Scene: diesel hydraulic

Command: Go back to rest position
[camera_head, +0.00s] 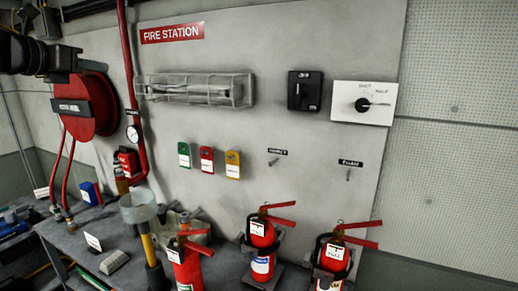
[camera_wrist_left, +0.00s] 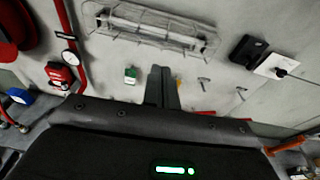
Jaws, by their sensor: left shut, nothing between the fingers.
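My left gripper (camera_head: 66,76) comes in at the upper left of the head view, in front of the red hose reel (camera_head: 92,105). In the left wrist view its fingers (camera_wrist_left: 161,88) are together and empty, pointing at the grey wall panel (camera_wrist_left: 225,65). They touch nothing that I can see. My right gripper is not in view.
A wire basket (camera_head: 195,90), a black box (camera_head: 304,91) and a rotary switch (camera_head: 363,104) are on the panel. Green, red and yellow tags (camera_head: 206,160) hang below. Several fire extinguishers (camera_head: 262,232) stand on the bench (camera_head: 132,272). A yellow-handled tool (camera_head: 148,245) stands left of them.

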